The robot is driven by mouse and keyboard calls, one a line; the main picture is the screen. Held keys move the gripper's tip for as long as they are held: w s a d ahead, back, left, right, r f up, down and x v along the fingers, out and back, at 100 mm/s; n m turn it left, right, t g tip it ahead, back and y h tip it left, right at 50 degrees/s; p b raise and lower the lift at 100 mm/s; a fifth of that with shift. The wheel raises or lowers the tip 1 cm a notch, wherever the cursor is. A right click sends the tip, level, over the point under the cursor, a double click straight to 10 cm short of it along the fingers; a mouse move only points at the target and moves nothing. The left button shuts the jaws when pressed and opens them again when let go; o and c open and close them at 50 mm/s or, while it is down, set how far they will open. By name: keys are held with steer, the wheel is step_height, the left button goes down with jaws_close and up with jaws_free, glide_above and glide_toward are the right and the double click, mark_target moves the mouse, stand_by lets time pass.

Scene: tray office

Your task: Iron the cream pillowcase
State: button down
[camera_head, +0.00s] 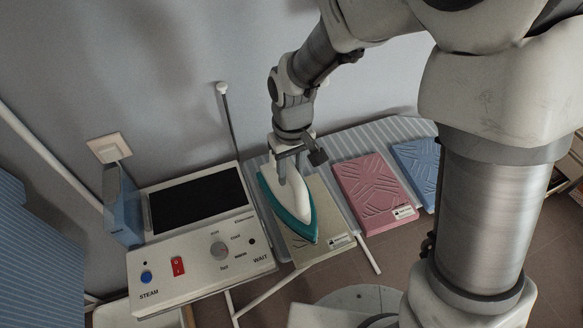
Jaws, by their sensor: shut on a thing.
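The cream pillowcase (325,226) lies folded on the striped ironing board (352,140), with crease lines and a small label at its lower right corner. A white and teal iron (299,219) is over its left part, tip pointing toward the lower edge. I cannot tell whether the soleplate touches the cloth. My gripper (291,172) is shut on the iron's handle from above. The iron hides much of the pillowcase's left side.
A pink folded cloth (370,190) and a blue folded cloth (418,165) lie to the right on the board. At left stands a steam station (195,250) with a dark rest plate (198,199), knob, red switch and blue button. A translucent blue water tank (121,207) is beside it. A thin upright rod (230,125) stands behind.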

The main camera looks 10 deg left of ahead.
mark_target(291, 194)
steer(key=shift+f+b, duration=2)
steer(key=shift+f, duration=0.85)
steer(key=shift+f+b, duration=0.35)
steer(key=shift+f, duration=0.1)
stand_by(0.4)
steer(key=shift+r, duration=0.1)
steer(key=shift+r+p, duration=2.6)
steer(key=shift+r, duration=0.9)
